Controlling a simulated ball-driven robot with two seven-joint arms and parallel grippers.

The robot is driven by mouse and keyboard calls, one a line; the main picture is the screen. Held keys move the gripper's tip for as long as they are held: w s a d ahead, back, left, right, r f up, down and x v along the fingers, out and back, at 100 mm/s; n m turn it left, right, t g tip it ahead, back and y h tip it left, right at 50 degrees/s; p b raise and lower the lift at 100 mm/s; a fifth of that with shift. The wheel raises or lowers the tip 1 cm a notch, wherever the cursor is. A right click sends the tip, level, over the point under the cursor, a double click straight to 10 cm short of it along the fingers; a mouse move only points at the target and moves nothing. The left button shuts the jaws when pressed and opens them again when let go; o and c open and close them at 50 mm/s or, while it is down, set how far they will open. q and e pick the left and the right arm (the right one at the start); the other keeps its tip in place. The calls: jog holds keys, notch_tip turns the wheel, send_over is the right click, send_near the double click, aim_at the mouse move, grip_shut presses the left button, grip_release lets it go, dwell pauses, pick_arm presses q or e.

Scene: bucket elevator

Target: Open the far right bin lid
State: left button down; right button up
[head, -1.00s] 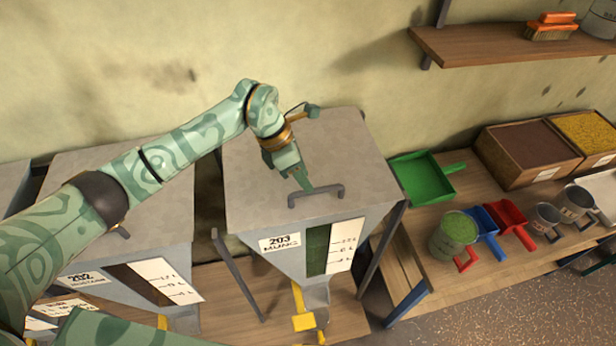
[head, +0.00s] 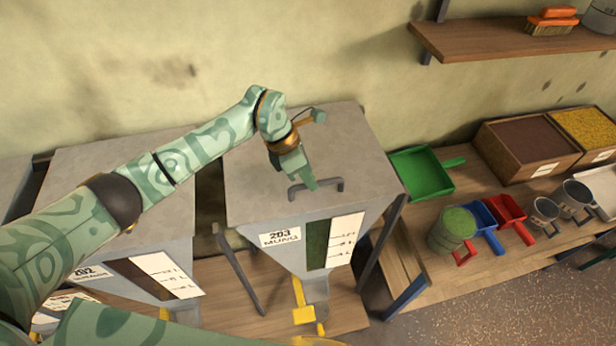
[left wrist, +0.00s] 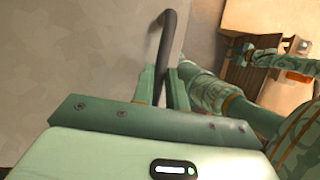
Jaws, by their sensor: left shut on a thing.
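The far right bin (head: 335,244) is labelled 203. Its grey lid (head: 245,180) lies flat on top and looks closed. A dark bar handle (head: 337,186) stands near the lid's front edge. My left gripper (head: 312,185) reaches down to the handle from above and behind. In the left wrist view the handle (left wrist: 168,35) runs down between the two fingers of my left gripper (left wrist: 161,88), which is shut on it. The fingers hide part of the handle.
Bin 202 (head: 75,190) stands to the left, across a narrow gap. A bench (head: 425,265) on the right carries a green scoop (head: 425,175), a bucket of green grain (head: 452,230) and two open boxes (head: 525,150). A wall shelf (head: 510,45) hangs above it.

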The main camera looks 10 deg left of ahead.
pick_arm(q)
jog(key=w+a+r+g, duration=0.1)
jog(key=w+r, duration=0.3)
jog(key=r, duration=0.4)
jog(key=w+a+r+g+h+b, duration=0.1)
jog(key=w+a+r, duration=0.2)
jog(key=r, duration=0.6)
jog(key=shift+w+r+n, duration=0.15)
jog(key=shift+w+n, duration=0.15)
jog(key=shift+w, duration=0.55)
